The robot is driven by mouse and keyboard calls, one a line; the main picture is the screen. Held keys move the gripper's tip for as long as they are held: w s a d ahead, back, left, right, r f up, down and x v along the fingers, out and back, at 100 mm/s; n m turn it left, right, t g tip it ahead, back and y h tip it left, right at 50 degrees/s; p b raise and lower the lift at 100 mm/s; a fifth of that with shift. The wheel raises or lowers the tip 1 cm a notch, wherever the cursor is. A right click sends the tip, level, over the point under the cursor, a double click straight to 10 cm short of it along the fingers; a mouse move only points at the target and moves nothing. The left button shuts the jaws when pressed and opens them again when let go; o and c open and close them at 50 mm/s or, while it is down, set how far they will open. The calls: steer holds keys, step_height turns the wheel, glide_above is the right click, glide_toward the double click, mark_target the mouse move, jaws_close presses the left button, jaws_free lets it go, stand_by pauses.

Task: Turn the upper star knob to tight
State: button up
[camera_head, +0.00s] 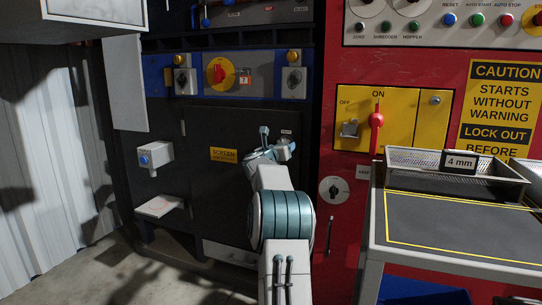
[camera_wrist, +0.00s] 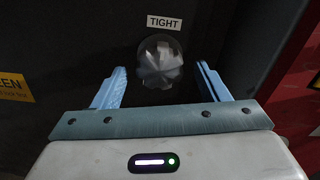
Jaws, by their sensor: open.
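The star knob (camera_wrist: 160,62) is a dark grey, ribbed round knob on a black panel door, with a white TIGHT label (camera_wrist: 164,22) just above it. In the wrist view my gripper (camera_wrist: 161,72) is open, with one blue finger left of the knob and one right of it. Gaps show between both fingers and the knob, and I cannot tell whether the tips reach its depth. In the head view my gripper (camera_head: 278,141) is at the upper right of the black door and mostly hides the knob. No second star knob shows.
The black door (camera_head: 212,180) carries a yellow SCREEN label (camera_head: 223,155). A blue strip with switches (camera_head: 254,76) runs above it. To the right stand a red panel (camera_head: 345,215) with a red-handled switch (camera_head: 376,119) and a grey table (camera_head: 450,235) with a mesh tray (camera_head: 490,184).

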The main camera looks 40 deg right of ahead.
steer(key=v, duration=1.1)
steer(key=shift+a, duration=0.2)
steer(key=shift+s, duration=0.15)
steer(key=w+a+r+n+t+y+p, duration=0.3)
steer(key=a+r+n+t+y+p, duration=0.2)
steer(key=a+r+n+p, duration=0.7)
steer(key=s+a+r+n+g+y+p, duration=0.1)
steer(key=s+a+r+n+y+p, duration=0.2)
steer(key=a+n, duration=0.4)
steer(key=s+a+r+n+y+p, duration=0.1)
steer(key=s+a+n+y+p, duration=0.2)
steer(key=a+p, duration=0.4)
steer(key=s+a+r+n+g+y+p, duration=0.1)
steer(key=s+a+n+y+p, duration=0.2)
steer(key=a+n, duration=0.5)
steer(key=s+a+r+n+g+p, duration=0.1)
steer(key=s+a+n+g+p, duration=0.1)
steer(key=s+n+p, duration=0.3)
steer(key=s+a+r+n+g+y+p, duration=0.1)
steer(key=s+a+r+n+g+p, duration=0.1)
steer(key=s, duration=0.9)
steer(key=s+a+r+n+g+y+p, duration=0.1)
steer(key=s+a+n+g+p, duration=0.3)
steer(key=s+n+p, duration=0.4)
steer(key=shift+s+a+r+n+p, duration=0.4)
steer(key=shift+a+r+n+p, duration=0.1)
steer(key=shift+a+p, duration=0.4)
